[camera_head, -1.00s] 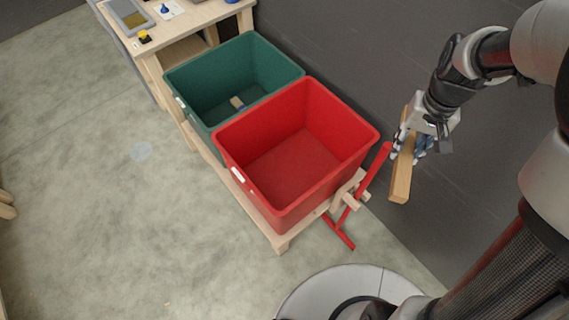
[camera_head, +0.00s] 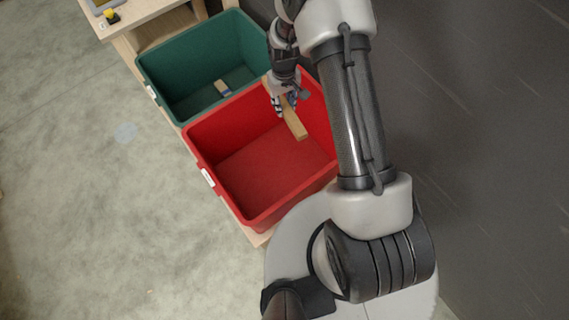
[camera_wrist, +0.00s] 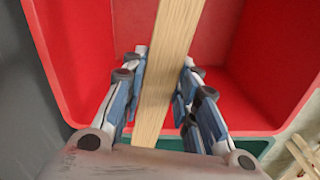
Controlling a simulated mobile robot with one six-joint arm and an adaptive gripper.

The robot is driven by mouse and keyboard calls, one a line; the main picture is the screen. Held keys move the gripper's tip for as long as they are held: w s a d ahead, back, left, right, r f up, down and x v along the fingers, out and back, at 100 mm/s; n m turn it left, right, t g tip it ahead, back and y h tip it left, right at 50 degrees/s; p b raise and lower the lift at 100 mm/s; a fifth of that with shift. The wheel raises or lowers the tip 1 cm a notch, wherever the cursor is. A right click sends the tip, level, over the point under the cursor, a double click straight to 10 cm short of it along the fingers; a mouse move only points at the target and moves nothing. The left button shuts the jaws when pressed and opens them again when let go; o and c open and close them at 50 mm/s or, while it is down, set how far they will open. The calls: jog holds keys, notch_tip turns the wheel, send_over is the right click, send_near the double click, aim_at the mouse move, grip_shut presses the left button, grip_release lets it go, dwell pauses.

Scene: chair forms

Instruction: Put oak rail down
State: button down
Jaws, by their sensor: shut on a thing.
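The oak rail (camera_head: 295,124) is a long, light wooden bar held over the far part of the red bin (camera_head: 199,149). My gripper (camera_head: 285,104) is shut on the oak rail. In the wrist view the oak rail (camera_wrist: 167,60) runs up between the two fingers of my gripper (camera_wrist: 160,85), with red bin walls (camera_wrist: 70,60) around and below it. The visible bin floor is bare red. How high the rail is above the floor I cannot tell exactly. My arm hides the right side of the bin.
A green bin (camera_head: 160,70) stands directly behind the red one and holds a small wooden piece with blue on it (camera_head: 223,88). A wooden bench (camera_head: 150,22) is at the upper left. A dark wall (camera_head: 470,120) is on the right. Concrete floor (camera_head: 70,190) at left is open.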

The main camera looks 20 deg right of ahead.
jog(key=n+b, duration=0.2)
send_over(286, 164)
notch_tip(286, 164, down, 22)
notch_tip(286, 164, down, 14)
jog(key=b, duration=0.5)
notch_tip(286, 164, down, 5)
jog(key=shift+f+b, duration=0.1)
jog(key=shift+b, duration=1)
jog(key=shift+w, duration=0.1)
jog(key=c, duration=1.2)
grip_release()
jog(key=shift+c, duration=0.2)
